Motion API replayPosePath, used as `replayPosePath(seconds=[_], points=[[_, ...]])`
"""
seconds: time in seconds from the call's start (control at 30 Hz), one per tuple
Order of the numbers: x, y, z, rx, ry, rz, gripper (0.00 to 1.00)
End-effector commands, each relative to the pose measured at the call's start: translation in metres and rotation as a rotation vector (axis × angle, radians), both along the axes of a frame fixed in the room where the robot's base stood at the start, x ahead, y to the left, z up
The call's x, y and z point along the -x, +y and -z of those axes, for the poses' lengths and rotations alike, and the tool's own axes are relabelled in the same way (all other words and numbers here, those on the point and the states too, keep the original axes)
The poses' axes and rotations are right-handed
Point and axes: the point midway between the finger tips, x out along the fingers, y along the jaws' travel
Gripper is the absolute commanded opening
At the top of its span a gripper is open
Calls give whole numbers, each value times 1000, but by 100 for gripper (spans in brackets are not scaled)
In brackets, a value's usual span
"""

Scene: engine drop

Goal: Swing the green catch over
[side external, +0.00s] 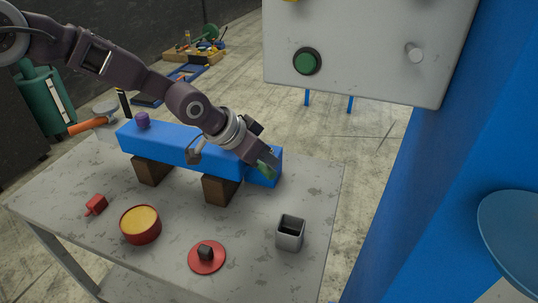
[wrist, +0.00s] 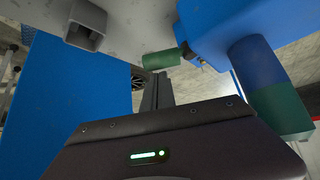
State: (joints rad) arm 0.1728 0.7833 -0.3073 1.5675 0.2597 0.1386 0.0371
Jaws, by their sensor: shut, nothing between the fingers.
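The green catch (wrist: 163,59) shows in the wrist view as a short green cylinder on a small pin at the edge of the blue beam (wrist: 215,28). In the side view a small green part (side external: 266,168) shows at the right end of the blue beam (side external: 170,140), partly covered by my gripper. My gripper (side external: 263,158) is shut and empty, pointing down at that end. In the wrist view its dark fingers (wrist: 160,78) reach up just below the green cylinder. I cannot tell whether they touch it.
The beam rests on two brown blocks (side external: 221,189) on a grey table (side external: 170,265). A grey square cup (side external: 290,232), red lid (side external: 206,257), red bowl (side external: 140,225) and red block (side external: 96,205) lie in front. A control panel (side external: 365,60) hangs behind.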

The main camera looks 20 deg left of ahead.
Motion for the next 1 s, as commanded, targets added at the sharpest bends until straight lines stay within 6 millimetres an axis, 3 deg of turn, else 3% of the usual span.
replayPosePath(seconds=[0.77, 1.0], points=[[6, 4, 0, 1, 2, 138, 0], [11, 8, 1, 1, 3, 254, 0]])
